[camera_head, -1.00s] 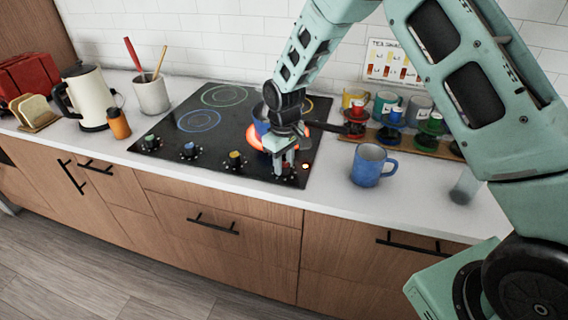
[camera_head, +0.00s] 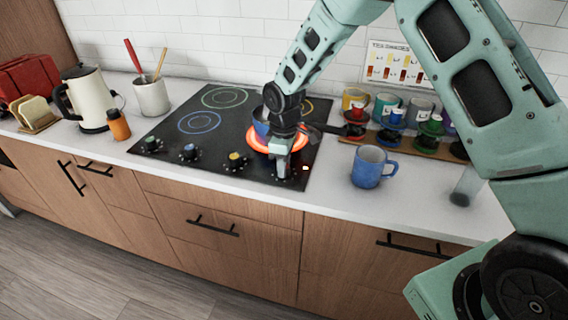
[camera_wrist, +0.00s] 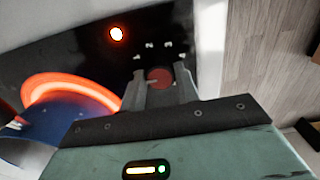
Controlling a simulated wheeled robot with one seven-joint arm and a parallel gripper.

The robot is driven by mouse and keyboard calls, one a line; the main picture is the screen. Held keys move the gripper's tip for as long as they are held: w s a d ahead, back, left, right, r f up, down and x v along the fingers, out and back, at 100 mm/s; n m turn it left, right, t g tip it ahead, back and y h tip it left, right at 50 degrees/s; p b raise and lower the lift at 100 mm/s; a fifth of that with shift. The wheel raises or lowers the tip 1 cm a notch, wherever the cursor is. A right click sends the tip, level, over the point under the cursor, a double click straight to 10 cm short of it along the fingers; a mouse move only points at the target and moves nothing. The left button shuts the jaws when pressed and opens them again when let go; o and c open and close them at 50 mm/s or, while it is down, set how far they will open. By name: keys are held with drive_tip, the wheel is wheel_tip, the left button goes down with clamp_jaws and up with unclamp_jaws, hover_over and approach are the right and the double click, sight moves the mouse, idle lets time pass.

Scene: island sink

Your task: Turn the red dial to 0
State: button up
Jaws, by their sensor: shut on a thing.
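The red dial (camera_wrist: 160,77) shows in the wrist view as a round red knob between my two fingertips, with white marks around it on the black cooktop. My gripper (camera_head: 283,176) is shut on it at the cooktop's front right corner. In the head view my fingers hide most of the dial. The burner (camera_head: 256,143) behind it glows orange-red, and a blue pot (camera_head: 261,122) stands on it, partly hidden by my wrist. A small light (camera_wrist: 116,33) glows near the dial. I cannot read the dial's setting.
Yellow (camera_head: 234,160), blue (camera_head: 188,152) and green (camera_head: 150,144) dials line the cooktop's front edge to the left. A blue mug (camera_head: 368,167) and a clear glass (camera_head: 464,188) stand to the right. Several mugs stand on a wooden rack (camera_head: 418,143) behind.

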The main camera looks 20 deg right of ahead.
drive_tip(key=o, duration=1)
drive_tip(key=shift+c, duration=0.2)
drive_tip(key=shift+r, duration=0.1)
wheel_tip(320, 180, up, 17)
drive_tip(key=b, duration=0.2)
drive_tip(key=shift+r+b, duration=0.15)
drive_tip(key=shift+b, duration=0.25)
drive_tip(key=s+a+m, duration=0.1)
drive_tip(key=s+a, duration=0.3)
drive_tip(key=s, duration=0.5)
drive_tip(key=s+a, duration=0.4)
drive_tip(key=s, duration=0.5)
drive_tip(key=s+d+f+m, duration=0.1)
drive_tip(key=s+f+m, duration=0.1)
drive_tip(key=s, duration=1.3)
drive_tip(key=shift+s+d+f+y, duration=0.3)
drive_tip(key=shift+s+f, duration=0.1)
drive_tip(key=shift+f, duration=0.05)
